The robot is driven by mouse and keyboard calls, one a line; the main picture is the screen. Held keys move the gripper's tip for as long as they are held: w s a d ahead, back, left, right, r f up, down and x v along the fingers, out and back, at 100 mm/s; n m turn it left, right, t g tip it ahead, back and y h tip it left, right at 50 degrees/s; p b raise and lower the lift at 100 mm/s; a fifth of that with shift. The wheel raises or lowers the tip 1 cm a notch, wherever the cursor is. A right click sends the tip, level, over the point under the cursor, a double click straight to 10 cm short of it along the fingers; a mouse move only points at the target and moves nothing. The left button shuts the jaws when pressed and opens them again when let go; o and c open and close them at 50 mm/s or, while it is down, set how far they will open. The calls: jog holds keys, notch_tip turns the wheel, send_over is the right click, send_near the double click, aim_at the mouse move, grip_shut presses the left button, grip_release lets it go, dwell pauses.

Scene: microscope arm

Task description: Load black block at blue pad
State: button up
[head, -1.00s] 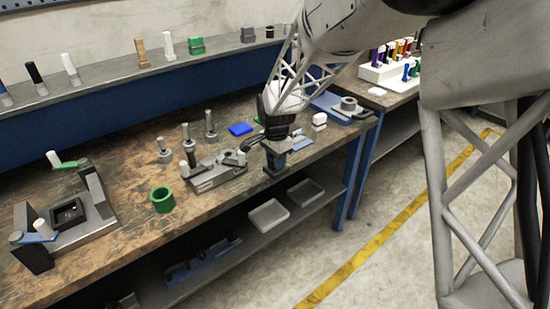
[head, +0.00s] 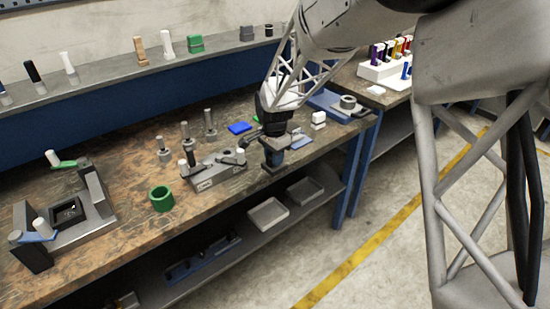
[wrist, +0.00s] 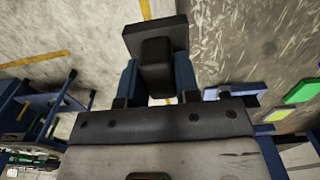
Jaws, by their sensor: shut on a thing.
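My gripper (head: 273,152) is shut on the black block (head: 272,167), above the front right part of the workbench. In the wrist view, my gripper's two blue fingers (wrist: 157,75) close around the upright black grip of the block, and its wide flat plate (wrist: 138,37) lies beyond the fingertips.
A grey fixture with knobs (head: 217,170) stands just left of my gripper. A green ring (head: 162,198) and several metal posts (head: 186,137) are further left. A pale blue pad (head: 303,141) and a white block (head: 319,119) are to the right. A shelf (head: 110,82) runs behind.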

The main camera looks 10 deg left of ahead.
jog(key=w+a+r, duration=0.1)
jog(key=w+a, duration=0.5)
jog(key=w, duration=0.3)
jog(key=w+a+r, duration=0.1)
jog(key=w+a, duration=0.5)
jog(key=w, duration=0.4)
jog(key=w+a+r, duration=0.1)
jog(key=w+a, duration=0.5)
jog(key=w, duration=0.4)
jog(key=shift+w+r, duration=0.2)
jog(key=shift+r, duration=0.1)
jog(key=shift+f, duration=0.15)
jog(key=shift+f, duration=2.85)
jog(key=shift+f, duration=0.65)
dwell(1.0)
